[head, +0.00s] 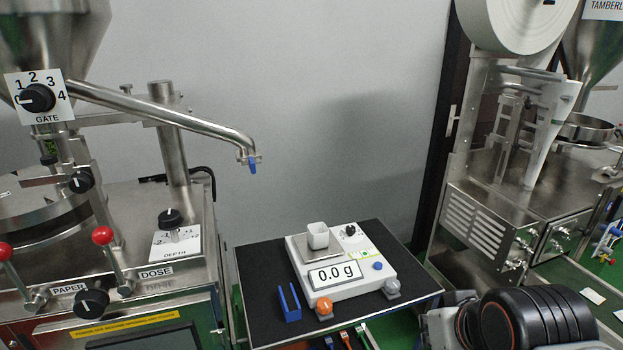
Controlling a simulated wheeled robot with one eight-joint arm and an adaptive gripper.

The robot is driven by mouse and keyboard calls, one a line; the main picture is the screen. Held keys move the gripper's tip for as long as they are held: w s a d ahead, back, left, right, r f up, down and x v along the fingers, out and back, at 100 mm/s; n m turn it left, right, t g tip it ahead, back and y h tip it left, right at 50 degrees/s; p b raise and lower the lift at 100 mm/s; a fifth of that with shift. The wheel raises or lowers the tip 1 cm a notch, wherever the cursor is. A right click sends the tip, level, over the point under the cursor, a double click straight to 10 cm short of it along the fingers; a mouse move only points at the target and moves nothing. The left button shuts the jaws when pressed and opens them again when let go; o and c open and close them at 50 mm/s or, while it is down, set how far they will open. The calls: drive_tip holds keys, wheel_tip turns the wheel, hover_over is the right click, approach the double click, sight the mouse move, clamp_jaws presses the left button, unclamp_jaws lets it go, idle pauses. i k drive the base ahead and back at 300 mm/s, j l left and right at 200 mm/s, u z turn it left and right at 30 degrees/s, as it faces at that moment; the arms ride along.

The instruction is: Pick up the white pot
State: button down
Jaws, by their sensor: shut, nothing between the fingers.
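The white pot (318,236) is a small, square-topped, open cup. It stands upright on the metal pan of the white scale (357,288), and the scale's display reads 0.0 g. The scale sits on a black-topped table (258,262) between two machines. Part of my arm shows at the bottom right, to the right of the scale and in front of the table's right corner. My gripper's fingers are not visible in this view.
A steel machine (135,215) with a spout (250,155) stands at the left; the spout's blue tip hangs above and left of the pot. Another machine (510,205) stands at the right. A blue holder (288,303) stands left of the scale. The grey wall is behind.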

sight(318, 232)
drive_tip(key=j+z, duration=0.4)
drive_tip(key=j, duration=0.25)
drive_tip(key=j+z, duration=0.35)
drive_tip(key=j, duration=0.35)
drive_tip(key=j+z, duration=0.4)
drive_tip(key=j, duration=0.25)
drive_tip(key=k, duration=0.05)
